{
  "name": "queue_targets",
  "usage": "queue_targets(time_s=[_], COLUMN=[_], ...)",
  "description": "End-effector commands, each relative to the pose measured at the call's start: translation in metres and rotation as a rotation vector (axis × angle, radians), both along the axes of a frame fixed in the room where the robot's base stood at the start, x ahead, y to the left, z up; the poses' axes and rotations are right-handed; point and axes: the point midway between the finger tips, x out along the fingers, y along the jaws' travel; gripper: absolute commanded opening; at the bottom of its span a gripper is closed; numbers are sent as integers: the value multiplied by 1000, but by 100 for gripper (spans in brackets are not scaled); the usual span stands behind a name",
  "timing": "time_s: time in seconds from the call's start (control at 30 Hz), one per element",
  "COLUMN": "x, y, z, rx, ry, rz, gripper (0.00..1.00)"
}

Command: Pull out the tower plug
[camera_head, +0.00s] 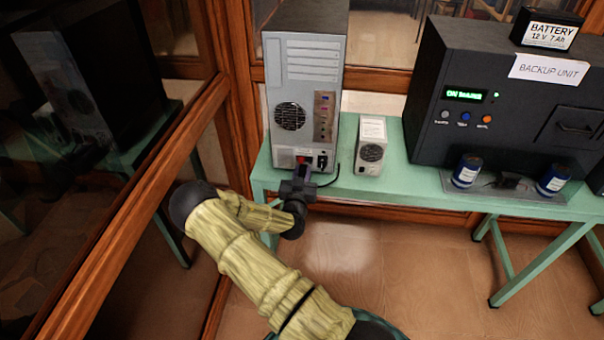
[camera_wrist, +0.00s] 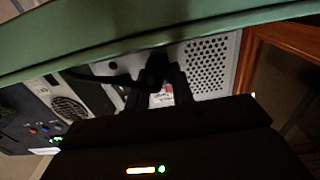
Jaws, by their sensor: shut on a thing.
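The grey computer tower (camera_head: 285,135) stands at the left end of the green table, its back with vents and ports facing me. The black plug (camera_wrist: 156,64) is at the lower part of the tower's back in the wrist view, with a black cable (camera_wrist: 95,78) running from it. My gripper (camera_head: 303,172) is at the tower's lower back edge and is shut on the plug. In the wrist view my fingers (camera_wrist: 158,82) are on either side of the plug. The plug is close against the tower panel; I cannot tell how deep it sits in the socket.
A small white box with a fan (camera_head: 371,146) stands right of the tower. The dark backup unit (camera_head: 425,110) fills the right, with a battery (camera_head: 547,28) on top and two blue cylinders (camera_head: 467,170) before it. A wood-framed glass wall (camera_head: 150,190) is close on the left.

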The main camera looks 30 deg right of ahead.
Motion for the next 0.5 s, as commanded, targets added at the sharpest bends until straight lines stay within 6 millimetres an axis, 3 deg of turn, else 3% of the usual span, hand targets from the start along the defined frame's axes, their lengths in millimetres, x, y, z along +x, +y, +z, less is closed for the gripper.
queue_targets(time_s=[0.23,0.5], x=[-21,-23], y=[15,16], z=[-1,0], rx=[3,1], ry=[1,-1], rz=[-1,1], gripper=[0,0])
